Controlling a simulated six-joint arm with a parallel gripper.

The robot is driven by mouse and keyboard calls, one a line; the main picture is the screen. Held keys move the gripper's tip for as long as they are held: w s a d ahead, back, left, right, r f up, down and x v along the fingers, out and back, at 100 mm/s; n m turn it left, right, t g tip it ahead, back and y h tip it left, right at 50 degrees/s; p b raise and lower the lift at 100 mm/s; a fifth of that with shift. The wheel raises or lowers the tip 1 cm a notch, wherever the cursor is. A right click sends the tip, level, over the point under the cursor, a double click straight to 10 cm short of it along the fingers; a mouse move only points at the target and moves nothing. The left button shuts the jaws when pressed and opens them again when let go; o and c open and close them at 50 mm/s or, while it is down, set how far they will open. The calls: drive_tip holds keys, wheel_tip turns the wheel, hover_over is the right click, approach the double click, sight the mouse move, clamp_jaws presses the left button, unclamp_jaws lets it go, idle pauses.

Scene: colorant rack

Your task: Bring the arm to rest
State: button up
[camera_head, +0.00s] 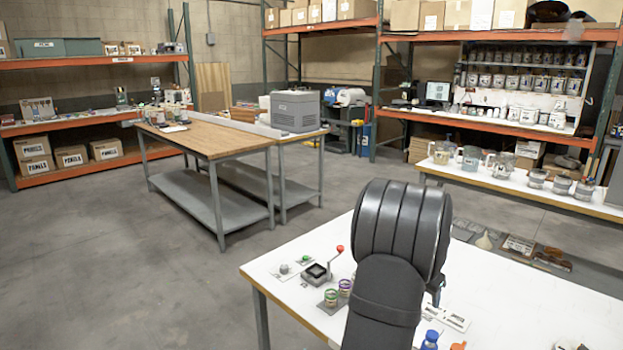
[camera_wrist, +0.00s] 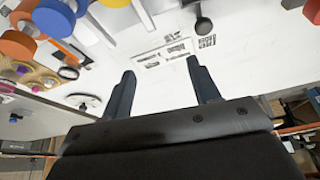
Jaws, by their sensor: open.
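My gripper (camera_wrist: 158,88) shows in the wrist view with its two dark fingers spread apart and nothing between them. It is over the white table, facing a bare part with printed labels (camera_wrist: 165,52). In the head view my dark arm stands over the white table (camera_head: 500,300) and hides most of the gripper and the middle of the tabletop.
A blue bottle (camera_head: 430,340) is near the front edge. Blue and orange round pieces (camera_wrist: 53,18) show at the wrist view's upper left.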

drive_tip(key=w+a, duration=0.4)
drive_tip(key=a, duration=0.1)
drive_tip(key=shift+a, duration=0.4)
drive_tip(key=shift+s+d, duration=0.1)
drive_tip(key=s+d, duration=1.3)
drive_tip(key=d, duration=0.3)
drive_tip(key=shift+s, duration=0.2)
